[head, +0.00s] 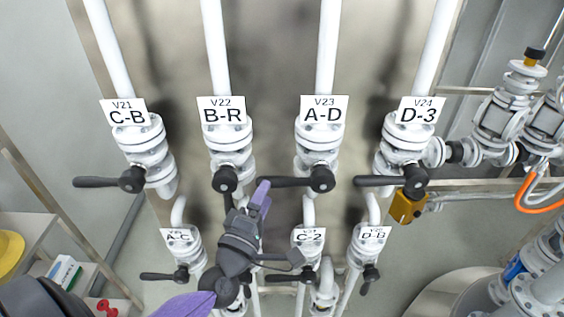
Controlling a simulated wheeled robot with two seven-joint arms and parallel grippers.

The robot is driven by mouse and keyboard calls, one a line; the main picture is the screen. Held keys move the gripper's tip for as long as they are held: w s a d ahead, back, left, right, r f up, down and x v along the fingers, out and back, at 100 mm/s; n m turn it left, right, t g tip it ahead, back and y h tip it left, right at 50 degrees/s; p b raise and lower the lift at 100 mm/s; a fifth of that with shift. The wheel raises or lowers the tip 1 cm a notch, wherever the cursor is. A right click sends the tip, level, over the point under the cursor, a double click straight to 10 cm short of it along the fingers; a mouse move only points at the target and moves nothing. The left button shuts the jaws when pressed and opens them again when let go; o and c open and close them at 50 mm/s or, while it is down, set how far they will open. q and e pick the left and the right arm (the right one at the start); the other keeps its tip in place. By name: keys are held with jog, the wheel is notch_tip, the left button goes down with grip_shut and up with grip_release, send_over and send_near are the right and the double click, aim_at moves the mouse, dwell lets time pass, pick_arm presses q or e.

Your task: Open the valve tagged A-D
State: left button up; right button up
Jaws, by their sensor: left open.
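The valve tagged A-D (320,145) is in the upper row of the head view, third from left, under a V23 label. It is a white flanged valve on a white vertical pipe. Its black lever (285,182) lies level, pointing left from its hub. My left gripper (262,194), dark grey with purple fingers, is open and reaches up from below, with its fingertips by the left end of this lever. I cannot tell whether they touch it. My right gripper is not in view.
Valves C-B (145,150), B-R (230,148) and D-3 (402,145) stand in the same row, levers close by. Smaller valves, including C-2 (308,250), sit below. A yellow padlock-like block (407,207) hangs under D-3. Pipework with an orange hose (524,190) is at right.

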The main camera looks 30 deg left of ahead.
aim_at(295, 179)
pick_arm(q)
jog(key=d+x, duration=0.1)
jog(key=x, duration=0.5)
jog(key=shift+a, duration=0.45)
jog(key=shift+c, duration=0.2)
grip_shut()
dwell(0.6)
